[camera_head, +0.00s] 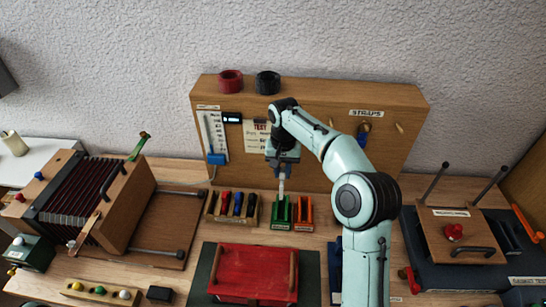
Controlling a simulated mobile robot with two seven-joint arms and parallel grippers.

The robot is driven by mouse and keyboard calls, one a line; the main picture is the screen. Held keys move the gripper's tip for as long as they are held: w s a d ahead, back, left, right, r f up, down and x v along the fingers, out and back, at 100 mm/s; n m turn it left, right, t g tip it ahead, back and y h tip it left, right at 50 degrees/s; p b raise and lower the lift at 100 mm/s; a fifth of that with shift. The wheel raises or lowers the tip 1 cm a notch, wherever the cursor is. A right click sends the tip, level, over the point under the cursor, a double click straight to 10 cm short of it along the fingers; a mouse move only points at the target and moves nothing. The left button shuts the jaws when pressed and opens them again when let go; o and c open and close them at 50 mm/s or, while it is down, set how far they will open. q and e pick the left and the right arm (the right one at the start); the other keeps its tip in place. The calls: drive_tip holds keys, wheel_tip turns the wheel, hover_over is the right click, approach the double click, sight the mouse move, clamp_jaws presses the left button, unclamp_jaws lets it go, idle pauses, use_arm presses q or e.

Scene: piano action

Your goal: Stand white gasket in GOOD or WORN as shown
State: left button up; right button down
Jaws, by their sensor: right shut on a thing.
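My right gripper (282,172) points down above the green slotted holder (277,220). It is shut on a small white piece, which looks like the white gasket (281,187). The piece hangs upright at the green holder's top; I cannot tell whether its lower end is inside a slot. An orange slotted holder (304,214) stands just to the right of the green one. Small labels lie in front of both holders, too small to read. My left gripper is not in view.
A rack of dark, red and blue pieces (232,208) stands left of the green holder. A red board with handles (252,272) lies in front. A wooden panel (330,110) with a test card rises behind. A bellows (90,205) fills the left, a handled press (462,235) the right.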

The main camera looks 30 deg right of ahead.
drive_tip(key=shift+s+f, duration=0.35)
drive_tip(key=shift+f, duration=0.3)
drive_tip(key=shift+s+f, duration=0.1)
drive_tip(key=shift+f, duration=0.25)
drive_tip(key=shift+f+b, duration=0.85)
drive_tip(key=shift+f, duration=1.9)
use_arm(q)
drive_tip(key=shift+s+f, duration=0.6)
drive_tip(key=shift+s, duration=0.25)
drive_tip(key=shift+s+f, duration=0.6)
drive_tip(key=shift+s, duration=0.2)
use_arm(e)
drive_tip(key=shift+w+f, duration=0.25)
drive_tip(key=shift+f, duration=0.25)
drive_tip(key=shift+s, duration=0.15)
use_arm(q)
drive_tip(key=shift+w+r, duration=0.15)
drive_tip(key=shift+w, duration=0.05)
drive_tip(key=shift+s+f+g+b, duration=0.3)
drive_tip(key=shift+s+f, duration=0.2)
use_arm(e)
drive_tip(key=shift+f, duration=2.15)
